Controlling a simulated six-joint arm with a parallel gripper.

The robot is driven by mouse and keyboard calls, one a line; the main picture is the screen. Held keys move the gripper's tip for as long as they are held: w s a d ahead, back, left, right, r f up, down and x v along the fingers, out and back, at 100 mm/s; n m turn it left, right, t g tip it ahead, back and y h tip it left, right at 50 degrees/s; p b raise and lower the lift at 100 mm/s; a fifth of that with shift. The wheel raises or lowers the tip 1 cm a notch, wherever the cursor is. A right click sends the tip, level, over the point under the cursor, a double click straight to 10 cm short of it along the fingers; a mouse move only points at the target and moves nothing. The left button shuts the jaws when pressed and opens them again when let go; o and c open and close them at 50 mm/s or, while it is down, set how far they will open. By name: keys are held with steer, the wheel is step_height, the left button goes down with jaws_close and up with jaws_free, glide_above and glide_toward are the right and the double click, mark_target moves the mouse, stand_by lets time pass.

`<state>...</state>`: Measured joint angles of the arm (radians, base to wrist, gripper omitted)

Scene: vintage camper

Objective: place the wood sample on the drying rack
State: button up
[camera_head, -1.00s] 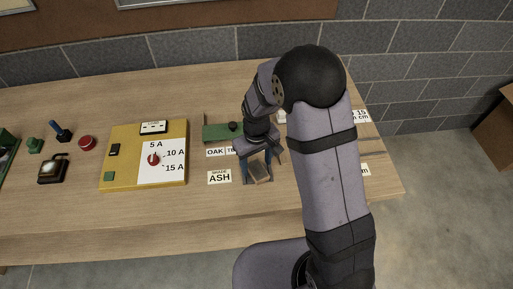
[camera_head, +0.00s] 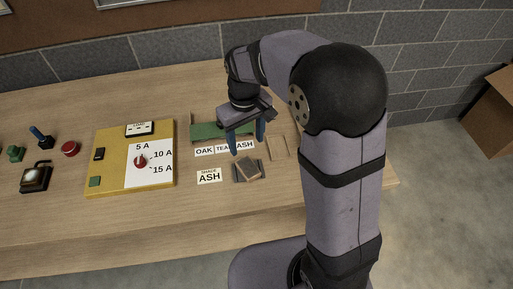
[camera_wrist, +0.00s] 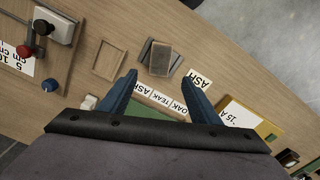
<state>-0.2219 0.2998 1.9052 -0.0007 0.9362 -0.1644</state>
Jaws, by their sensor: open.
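The wood sample (camera_head: 248,168), a small brown block, lies at a slant on a low dark grey piece (camera_head: 238,174), which I take for the drying rack. The block (camera_wrist: 160,58) also shows in the wrist view, with grey strips (camera_wrist: 144,52) beside it. Whether the block lies fully flat is too small to tell. My gripper (camera_head: 247,146) is open and empty, above and just behind the block. In the wrist view its blue fingertips (camera_wrist: 161,74) are apart, with nothing between them.
A "SHADE ASH" card (camera_head: 208,176) lies left of the block. Behind are OAK, TEAK and ASH labels (camera_head: 224,148) and a green piece (camera_head: 205,131). An empty wooden frame (camera_wrist: 108,60) lies beside the block. A yellow switch panel (camera_head: 108,165) stands further left.

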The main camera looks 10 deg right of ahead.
steer(key=s+d+f+m, duration=0.1)
steer(key=s+d, duration=0.3)
steer(key=s, duration=0.4)
steer(key=s+d+f+m, duration=0.1)
steer(key=s+d+m, duration=0.2)
steer(key=s, duration=0.4)
steer(key=shift+s+d+f, duration=0.4)
steer(key=shift+d, duration=0.4)
